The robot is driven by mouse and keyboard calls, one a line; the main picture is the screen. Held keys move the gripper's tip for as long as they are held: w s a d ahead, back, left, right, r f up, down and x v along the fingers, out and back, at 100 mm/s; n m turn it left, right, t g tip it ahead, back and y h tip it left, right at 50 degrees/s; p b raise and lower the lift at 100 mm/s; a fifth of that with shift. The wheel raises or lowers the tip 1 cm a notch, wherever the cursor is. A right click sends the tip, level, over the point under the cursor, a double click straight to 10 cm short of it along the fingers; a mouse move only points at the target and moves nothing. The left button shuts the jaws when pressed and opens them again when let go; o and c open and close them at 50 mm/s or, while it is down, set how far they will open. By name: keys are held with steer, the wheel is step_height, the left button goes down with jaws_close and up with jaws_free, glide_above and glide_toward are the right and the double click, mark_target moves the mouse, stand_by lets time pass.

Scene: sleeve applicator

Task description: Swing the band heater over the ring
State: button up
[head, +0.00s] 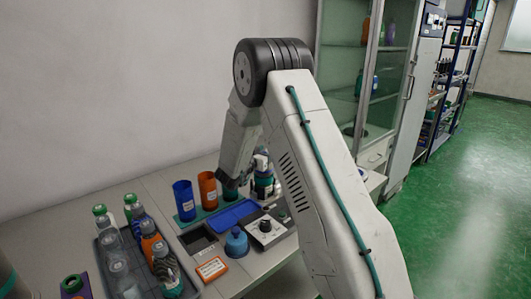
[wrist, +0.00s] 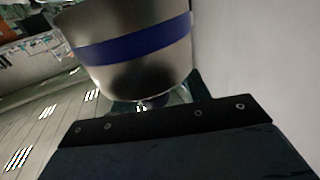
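I cannot pick out the band heater or the ring for certain; the dark device is partly hidden by my arm.
Blue (head: 185,203) and orange (head: 208,190) cups stand at the back. In front are a blue tray (head: 234,214), a blue bottle (head: 236,243), a knobbed control box (head: 265,231) and an orange-labelled box (head: 211,269). A grey crate (head: 199,293) of bottles stands left.

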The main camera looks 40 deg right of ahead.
steer(key=v, duration=0.8)
stand_by(0.4)
